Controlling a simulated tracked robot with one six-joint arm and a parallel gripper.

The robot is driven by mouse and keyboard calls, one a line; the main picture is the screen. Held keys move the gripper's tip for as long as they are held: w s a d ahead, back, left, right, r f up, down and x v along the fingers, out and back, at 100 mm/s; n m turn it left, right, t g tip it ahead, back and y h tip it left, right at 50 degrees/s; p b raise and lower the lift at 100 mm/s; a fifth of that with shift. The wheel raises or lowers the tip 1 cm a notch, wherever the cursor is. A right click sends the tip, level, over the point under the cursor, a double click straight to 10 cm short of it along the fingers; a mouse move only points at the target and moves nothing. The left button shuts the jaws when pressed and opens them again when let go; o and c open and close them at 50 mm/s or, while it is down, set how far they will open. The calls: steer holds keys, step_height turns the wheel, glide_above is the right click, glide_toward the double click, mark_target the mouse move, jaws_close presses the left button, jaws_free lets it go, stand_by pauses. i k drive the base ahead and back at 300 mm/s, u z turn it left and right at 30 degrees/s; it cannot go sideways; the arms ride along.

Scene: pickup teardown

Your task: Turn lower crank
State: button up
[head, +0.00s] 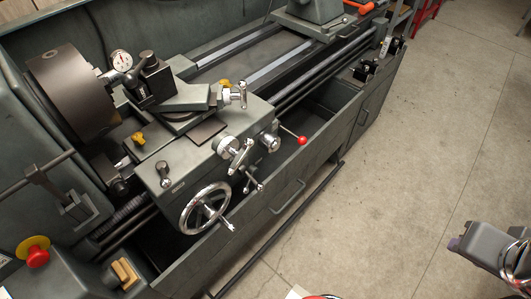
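A grey metal lathe fills the left and middle of the head view. On its carriage front is a large chrome handwheel (206,208) with a handle at its lower right. A higher chrome crank (238,94) sits on the cross slide. I cannot tell for certain which one is the lower crank. What looks like my gripper (468,240) is at the lower right edge, over the floor, well apart from the cranks. It is cut off, and its fingers are not clear.
A red-knobbed lever (301,140) sticks out right of the cranks. A red stop button (37,256) is at lower left. A long rod (275,232) runs along the lathe's front. The concrete floor (400,190) between lathe and gripper is clear.

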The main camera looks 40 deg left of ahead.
mark_target(228, 148)
steer(key=z, duration=0.1)
steer(key=i, duration=0.25)
steer(key=u, duration=3.45)
